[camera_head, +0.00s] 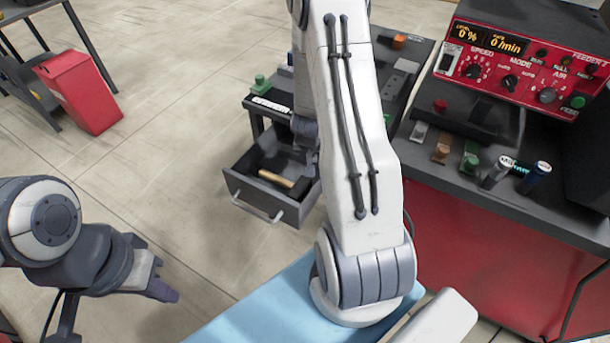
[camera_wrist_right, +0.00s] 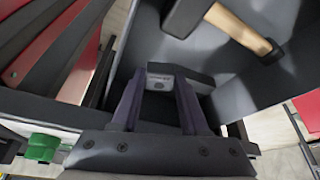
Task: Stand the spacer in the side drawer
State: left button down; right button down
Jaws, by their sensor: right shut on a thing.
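The side drawer (camera_head: 249,195) is pulled open under the small bench in the head view. Its grey inside wall (camera_wrist_right: 140,45) also shows in the right wrist view. My right gripper (camera_wrist_right: 160,88) is shut on the spacer (camera_wrist_right: 161,80), a small grey block with a dark hole in its near face. The spacer is between the fingertips, over or in the drawer; whether it touches the floor I cannot tell. In the head view my right arm hides the spacer and gripper. My left gripper (camera_head: 163,290) is at lower left, away from the drawer, its finger gap unclear.
A hammer with a wooden handle (camera_head: 276,179) lies in the drawer, its head near the spacer in the wrist view (camera_wrist_right: 190,15). A green part (camera_head: 260,84) sits on the bench. The red feeder panel (camera_head: 530,60) is at right, a red bin (camera_head: 80,92) far left.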

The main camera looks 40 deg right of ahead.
jog(key=shift+f+b, duration=0.7)
jog(key=shift+f, duration=2.3)
jog(key=shift+f, duration=0.15)
jog(key=c, duration=0.7)
grip_release()
